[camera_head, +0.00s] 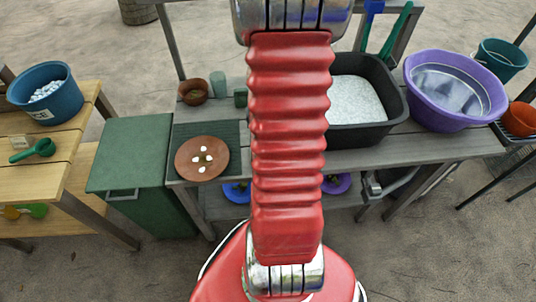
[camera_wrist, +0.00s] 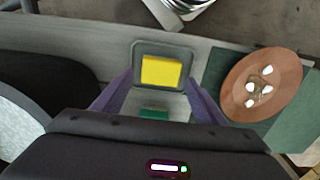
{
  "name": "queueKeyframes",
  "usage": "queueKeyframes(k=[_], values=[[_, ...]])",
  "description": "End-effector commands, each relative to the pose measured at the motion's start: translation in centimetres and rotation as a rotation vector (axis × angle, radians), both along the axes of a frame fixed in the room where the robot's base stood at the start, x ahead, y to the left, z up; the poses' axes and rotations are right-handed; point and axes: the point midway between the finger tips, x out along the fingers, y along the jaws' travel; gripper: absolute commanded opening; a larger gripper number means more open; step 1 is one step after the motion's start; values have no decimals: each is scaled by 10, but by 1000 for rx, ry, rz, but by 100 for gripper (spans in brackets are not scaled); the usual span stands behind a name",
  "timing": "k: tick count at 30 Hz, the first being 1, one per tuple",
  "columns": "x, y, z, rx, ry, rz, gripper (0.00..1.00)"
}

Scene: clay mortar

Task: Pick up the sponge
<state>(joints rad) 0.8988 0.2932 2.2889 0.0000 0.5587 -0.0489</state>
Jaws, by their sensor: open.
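The yellow sponge (camera_wrist: 161,72) lies in a shallow grey tray (camera_wrist: 138,51) in the wrist view. My gripper (camera_wrist: 161,78) is open, with its two purple fingers reaching toward the tray on either side of the sponge. Nothing shows held between the fingers, and I cannot tell how high they are above the sponge. A small green item (camera_wrist: 153,113) shows nearer my gripper body, in the lower part of the tray area. In the head view my red arm hides the sponge and my gripper.
A brown round plate (camera_head: 202,158) with white pieces lies on a green mat (camera_head: 234,133), right of the tray in the wrist view. A black tub (camera_head: 391,108) of pale grains and a purple basin (camera_head: 459,117) stand along the grey bench (camera_head: 425,142). A terracotta cup (camera_head: 194,93) stands behind.

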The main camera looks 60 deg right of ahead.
Motion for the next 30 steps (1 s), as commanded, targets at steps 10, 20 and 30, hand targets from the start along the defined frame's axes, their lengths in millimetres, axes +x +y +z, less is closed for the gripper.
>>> queueKeyframes(k=[10, 20, 30], values=[[0, 0, -6, 2, 2, 0, 66], [1, 1, -40, 2, 2, 0, 66], [1, 0, -52, 0, 0, 0, 66]])
